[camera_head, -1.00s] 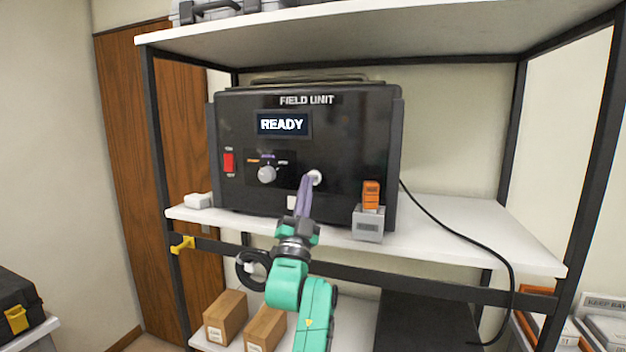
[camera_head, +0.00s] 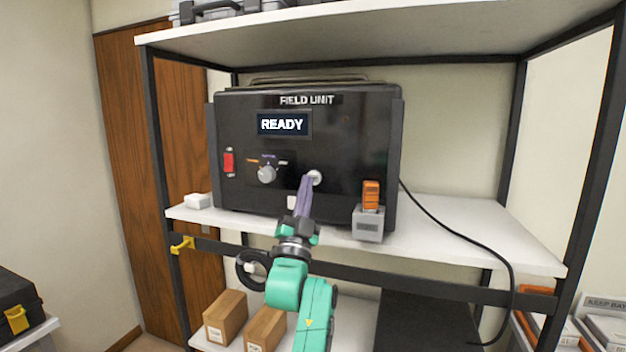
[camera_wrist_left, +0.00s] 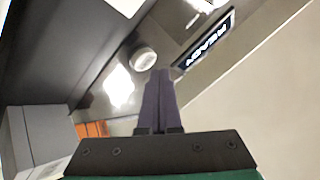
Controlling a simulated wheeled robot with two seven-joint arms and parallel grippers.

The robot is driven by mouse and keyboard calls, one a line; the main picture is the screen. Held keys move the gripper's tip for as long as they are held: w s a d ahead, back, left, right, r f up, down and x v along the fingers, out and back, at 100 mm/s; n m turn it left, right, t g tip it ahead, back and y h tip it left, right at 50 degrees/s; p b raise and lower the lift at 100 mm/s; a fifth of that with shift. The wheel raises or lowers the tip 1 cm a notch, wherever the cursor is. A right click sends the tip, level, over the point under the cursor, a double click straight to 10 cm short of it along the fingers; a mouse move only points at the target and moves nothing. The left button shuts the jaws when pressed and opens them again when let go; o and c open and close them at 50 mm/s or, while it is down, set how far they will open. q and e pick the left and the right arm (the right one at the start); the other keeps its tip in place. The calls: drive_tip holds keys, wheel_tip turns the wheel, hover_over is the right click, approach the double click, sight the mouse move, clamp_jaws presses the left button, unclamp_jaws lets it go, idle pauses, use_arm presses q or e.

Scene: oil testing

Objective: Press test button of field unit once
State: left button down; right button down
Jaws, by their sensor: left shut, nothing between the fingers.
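The field unit (camera_head: 345,135) is a black box on the middle shelf. Its display (camera_head: 282,124) reads READY. A round pale test button (camera_head: 315,177) sits on its front face, and it also shows in the left wrist view (camera_wrist_left: 144,59). My left gripper (camera_head: 307,181) is shut and empty, with its purple fingertips right at the button's lower left edge in the head view. In the wrist view the fingertips (camera_wrist_left: 161,74) appear just beside the button; I cannot tell whether they touch. My right gripper is not in view.
A grey knob (camera_head: 267,174) and a red switch (camera_head: 229,162) are on the unit's left side. A grey box (camera_head: 368,224) with an orange block (camera_head: 371,195) on it stands at the unit's front right. A white object (camera_head: 198,201) lies left. A black cable (camera_head: 455,232) hangs right.

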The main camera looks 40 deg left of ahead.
use_arm(q)
drive_tip(key=shift+w+a, duration=0.15)
drive_tip(key=shift+w, duration=0.25)
drive_tip(key=shift+w+a, duration=0.15)
drive_tip(key=shift+w, duration=0.25)
idle(0.7)
drive_tip(key=shift+s, duration=0.1)
drive_tip(key=shift+s+d, duration=0.3)
drive_tip(key=shift+s, duration=0.4)
drive_tip(key=s, duration=0.1)
drive_tip(key=s+d, duration=0.1)
drive_tip(key=s, duration=0.2)
drive_tip(key=shift+s+d, duration=0.3)
drive_tip(key=shift+s, duration=0.05)
